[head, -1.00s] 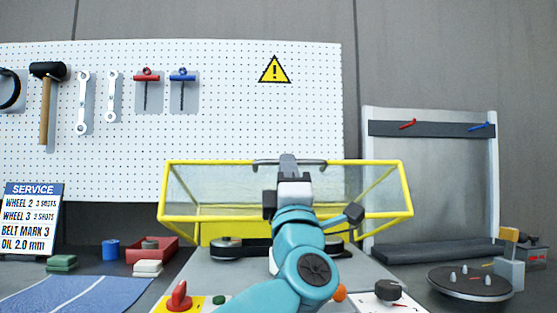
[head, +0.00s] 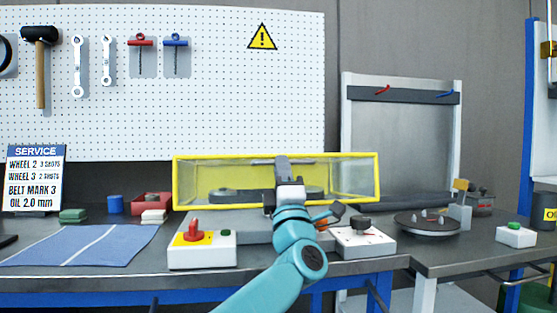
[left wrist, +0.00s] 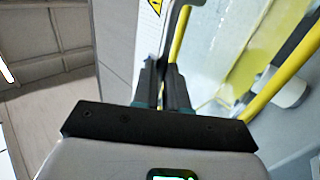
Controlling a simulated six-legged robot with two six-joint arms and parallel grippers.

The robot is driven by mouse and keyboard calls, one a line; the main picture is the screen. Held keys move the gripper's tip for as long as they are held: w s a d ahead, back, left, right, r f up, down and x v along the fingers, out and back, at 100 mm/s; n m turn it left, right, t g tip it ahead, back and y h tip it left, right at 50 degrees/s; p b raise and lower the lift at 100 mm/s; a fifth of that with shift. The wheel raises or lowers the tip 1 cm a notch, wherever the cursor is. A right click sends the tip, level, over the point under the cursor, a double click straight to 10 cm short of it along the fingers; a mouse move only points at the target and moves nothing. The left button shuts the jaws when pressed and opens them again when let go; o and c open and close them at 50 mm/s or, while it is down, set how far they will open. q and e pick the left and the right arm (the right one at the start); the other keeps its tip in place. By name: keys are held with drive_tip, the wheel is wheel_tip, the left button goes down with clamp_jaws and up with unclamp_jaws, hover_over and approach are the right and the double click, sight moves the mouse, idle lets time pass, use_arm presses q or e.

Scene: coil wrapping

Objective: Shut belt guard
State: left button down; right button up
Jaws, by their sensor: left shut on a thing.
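The belt guard (head: 228,175) is a clear box with a yellow frame on the bench in the head view. Its front panel faces me, and the dark belt wheels (head: 222,195) show through it. A grey handle bar (head: 262,161) runs along its upper front. My left gripper (head: 283,162) is shut on this handle at the middle of the guard. In the left wrist view the fingers (left wrist: 162,85) close around the grey handle (left wrist: 177,32), with yellow frame bars to the right. My arm hides the guard's lower middle. My right gripper is not in view.
A control box with a red knob (head: 194,230) stands left of my arm, and a box with a dark knob (head: 361,224) stands right. A blue mat (head: 80,246) lies at left. A round dark plate (head: 426,223) is at right. A pegboard (head: 220,90) stands behind.

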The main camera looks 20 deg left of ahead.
use_arm(q)
drive_tip(key=shift+w+a+f, duration=0.1)
drive_tip(key=shift+w+f, duration=0.05)
drive_tip(key=shift+f, duration=0.3)
drive_tip(key=shift+w+a+f, duration=0.1)
drive_tip(key=shift+w+f, duration=0.05)
drive_tip(key=shift+f, duration=0.3)
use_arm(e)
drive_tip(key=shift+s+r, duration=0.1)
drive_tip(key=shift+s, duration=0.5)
use_arm(q)
drive_tip(key=c, duration=1.5)
unclamp_jaws()
drive_tip(key=shift+w+f, duration=0.1)
drive_tip(key=shift+c, duration=0.2)
drive_tip(key=o, duration=0.4)
drive_tip(key=shift+w+a+f+h, duration=0.15)
drive_tip(key=shift+w+f+h, duration=0.1)
drive_tip(key=shift+w+h, duration=0.1)
drive_tip(key=shift+c, duration=0.2)
drive_tip(key=shift+s+r, duration=0.2)
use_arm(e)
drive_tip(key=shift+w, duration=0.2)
use_arm(q)
drive_tip(key=shift+s+r, duration=0.1)
drive_tip(key=shift+r, duration=0.05)
